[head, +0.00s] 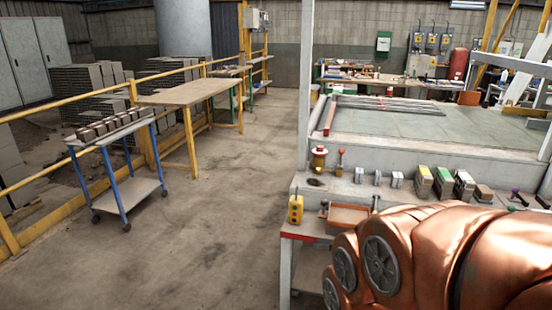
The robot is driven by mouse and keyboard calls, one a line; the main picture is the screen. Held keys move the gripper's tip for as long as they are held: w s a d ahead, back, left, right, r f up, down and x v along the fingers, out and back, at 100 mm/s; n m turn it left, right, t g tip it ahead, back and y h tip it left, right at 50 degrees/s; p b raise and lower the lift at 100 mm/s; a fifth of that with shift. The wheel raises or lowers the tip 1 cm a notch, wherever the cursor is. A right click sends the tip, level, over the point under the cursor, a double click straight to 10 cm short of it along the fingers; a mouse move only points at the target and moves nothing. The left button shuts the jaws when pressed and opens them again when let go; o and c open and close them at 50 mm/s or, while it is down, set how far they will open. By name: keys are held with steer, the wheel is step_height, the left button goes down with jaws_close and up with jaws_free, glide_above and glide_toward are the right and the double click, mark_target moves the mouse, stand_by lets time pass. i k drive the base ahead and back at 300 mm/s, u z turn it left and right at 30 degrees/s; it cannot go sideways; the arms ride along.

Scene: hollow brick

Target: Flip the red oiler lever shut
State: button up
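A small brass-coloured pot with red on it (319,160), which looks like the oiler, stands on the ledge of the machine. Just right of it a small upright piece with a red knob on top (341,153) stands on the same ledge. I cannot tell which red part is the oiler lever, or whether it is open or shut. My copper-coloured arm fills the lower right, in front of the ledge. My gripper is not in view.
A yellow button box (295,209) and a reddish tray (348,216) sit at the near bench corner. Several small blocks and knobs line the ledge to the right. A blue-legged trolley (112,145) stands at the left. The floor between (225,220) is clear.

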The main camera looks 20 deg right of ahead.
mark_target(342, 151)
steer(key=u, duration=0.7)
steer(key=i, duration=3.6)
steer(key=z, duration=3.7)
steer(key=i, duration=0.55)
steer(key=u, duration=2)
